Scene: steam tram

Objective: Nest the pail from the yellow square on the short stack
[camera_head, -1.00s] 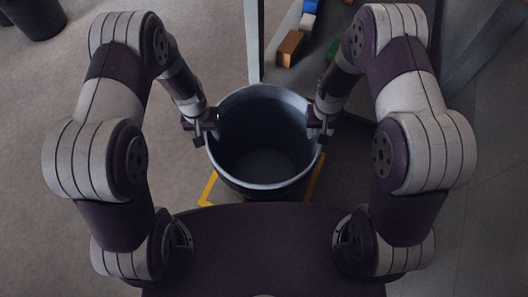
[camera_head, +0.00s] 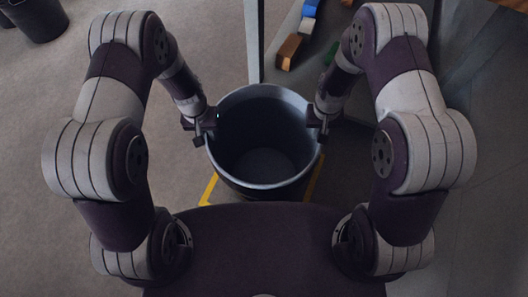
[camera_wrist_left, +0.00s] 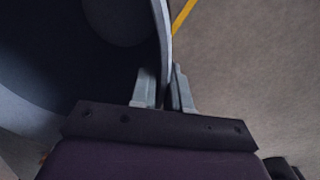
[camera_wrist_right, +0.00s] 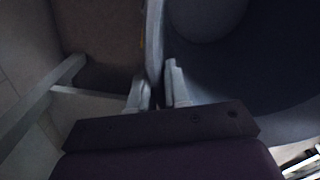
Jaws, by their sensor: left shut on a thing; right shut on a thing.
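The pail (camera_head: 264,158) is large, dark inside, with a pale grey-blue rim, and is upright in front of my body in the head view. My left gripper (camera_head: 207,124) is shut on the left side of its rim; the left wrist view shows the fingers (camera_wrist_left: 165,90) on either side of the pail wall (camera_wrist_left: 163,40). My right gripper (camera_head: 322,122) is shut on the right side of the rim; the right wrist view shows its fingers (camera_wrist_right: 158,88) astride the wall (camera_wrist_right: 153,45). The yellow square (camera_head: 208,190) shows partly on the floor around the pail's base. Whether the pail touches the floor cannot be told.
Dark pails (camera_head: 36,17) stand at the top left; their stack height is cut off. A grey post (camera_head: 254,40) rises just beyond the pail. Coloured blocks (camera_head: 289,50) lie behind it to the right. The floor at left is clear.

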